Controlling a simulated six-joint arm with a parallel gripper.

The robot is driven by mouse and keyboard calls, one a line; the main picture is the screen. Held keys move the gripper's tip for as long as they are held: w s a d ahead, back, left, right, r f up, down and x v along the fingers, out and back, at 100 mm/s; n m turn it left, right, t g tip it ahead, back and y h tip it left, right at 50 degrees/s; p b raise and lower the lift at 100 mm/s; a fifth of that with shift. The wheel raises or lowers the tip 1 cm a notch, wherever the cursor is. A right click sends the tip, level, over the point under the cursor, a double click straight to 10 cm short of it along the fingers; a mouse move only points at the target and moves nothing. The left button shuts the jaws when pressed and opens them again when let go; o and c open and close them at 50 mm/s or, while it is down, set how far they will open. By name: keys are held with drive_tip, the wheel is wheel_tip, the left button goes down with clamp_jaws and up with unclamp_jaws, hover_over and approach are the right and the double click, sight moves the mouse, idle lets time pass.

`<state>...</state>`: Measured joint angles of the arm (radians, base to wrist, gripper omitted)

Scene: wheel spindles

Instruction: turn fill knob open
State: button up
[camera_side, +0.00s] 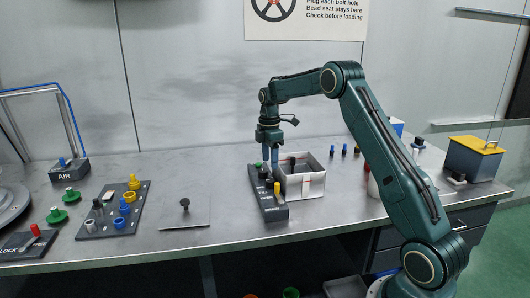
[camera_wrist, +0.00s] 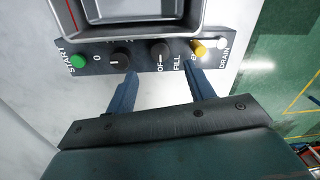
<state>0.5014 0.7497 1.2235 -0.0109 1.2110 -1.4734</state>
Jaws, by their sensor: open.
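A dark control panel (camera_wrist: 100,46) carries a green START button (camera_wrist: 78,61), two black knobs and a yellow knob (camera_wrist: 198,47). The second black knob (camera_wrist: 159,48) is beside the word FILL, which is printed between it and the yellow knob; I take it as the fill knob. Its exact turned position is unclear. My gripper (camera_wrist: 159,76) is open and empty, its fingertips on either side of this knob, slightly short of it in the picture. In the side view my gripper (camera_side: 270,170) points down over the panel (camera_side: 268,207); its fingers partly hide the knobs.
A grey open box (camera_side: 305,187) stands right behind the panel. The other black knob (camera_wrist: 122,58) is near the left fingertip, the yellow one near the right. A plate with a black knob (camera_side: 185,207) lies left on the metal bench, with clear bench around it.

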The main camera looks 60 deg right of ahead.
sight(270, 180)
wheel_tip(270, 180, down, 8)
drive_tip(key=shift+s+a+r, duration=0.1)
drive_tip(key=shift+s+r, duration=0.05)
drive_tip(key=shift+r, duration=0.1)
drive_tip(key=c, duration=1)
drive_tip(key=shift+o, duration=0.2)
